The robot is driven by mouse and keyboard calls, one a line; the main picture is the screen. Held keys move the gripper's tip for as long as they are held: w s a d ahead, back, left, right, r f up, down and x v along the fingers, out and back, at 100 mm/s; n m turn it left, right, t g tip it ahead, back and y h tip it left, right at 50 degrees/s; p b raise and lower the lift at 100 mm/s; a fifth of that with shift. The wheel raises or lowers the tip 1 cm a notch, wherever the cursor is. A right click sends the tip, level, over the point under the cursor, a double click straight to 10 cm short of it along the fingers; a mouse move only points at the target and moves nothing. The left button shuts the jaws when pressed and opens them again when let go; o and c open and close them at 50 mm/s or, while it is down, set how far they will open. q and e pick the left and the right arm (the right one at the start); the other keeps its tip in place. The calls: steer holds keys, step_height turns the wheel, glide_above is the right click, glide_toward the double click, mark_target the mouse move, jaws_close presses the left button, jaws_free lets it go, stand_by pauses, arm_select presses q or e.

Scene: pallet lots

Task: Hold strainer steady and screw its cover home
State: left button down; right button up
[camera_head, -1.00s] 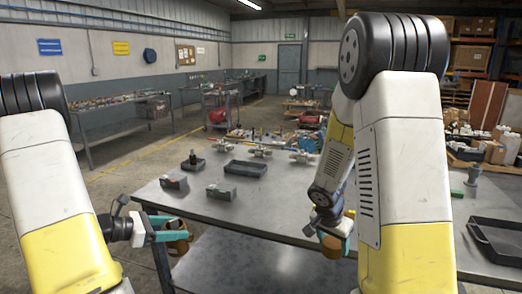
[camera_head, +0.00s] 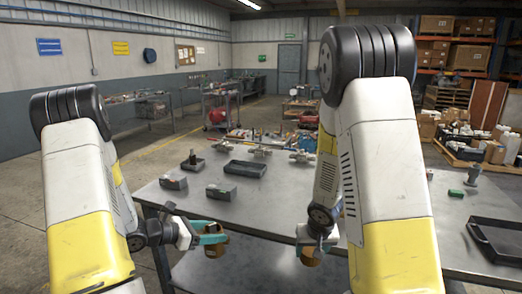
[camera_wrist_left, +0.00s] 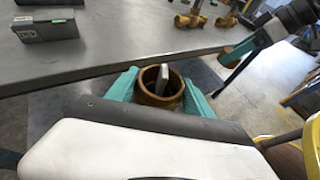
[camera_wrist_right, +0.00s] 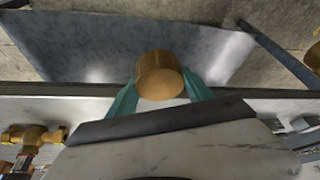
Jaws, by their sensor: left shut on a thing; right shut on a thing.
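My left gripper (camera_head: 214,236) is shut on the brass strainer (camera_head: 217,251), in front of the table's near edge. In the left wrist view the strainer (camera_wrist_left: 152,98) shows a round open mouth with a grey piece standing up inside it, between the teal fingers (camera_wrist_left: 160,92). My right gripper (camera_head: 312,243) is shut on the brass cover (camera_head: 310,258), to the right of the strainer and apart from it. In the right wrist view the cover (camera_wrist_right: 158,72) is a plain brass cylinder between the teal fingers (camera_wrist_right: 160,95). Its thread is not visible.
The grey table (camera_head: 270,205) lies beyond both grippers. On it stand two grey boxes (camera_head: 221,191), a dark tray (camera_head: 245,168), brass valve fittings (camera_head: 303,156), a green-topped part (camera_head: 456,193) and a black tray (camera_head: 497,240) at right. The table's middle is clear.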

arm_select(q)
steer(key=shift+r, duration=0.1)
steer(key=w+d+f+m+g+h, duration=0.2)
steer(key=d+m+g, duration=0.6)
steer(key=d, duration=0.4)
steer(key=shift+w+f+g+h, duration=0.2)
steer(key=shift+g+h, duration=0.1)
steer(key=shift+g, duration=0.1)
arm_select(e)
steer(key=w+a+r, duration=0.3)
steer(key=a+r, duration=0.3)
steer(key=a, duration=0.3)
steer(key=w+a+r, duration=0.4)
steer(key=a+r, duration=0.2)
steer(key=a, duration=0.3)
steer(key=shift+a+m, duration=0.3)
steer(key=shift+a, duration=0.1)
steer(key=shift+f, duration=0.1)
steer(key=shift+f, duration=1.95)
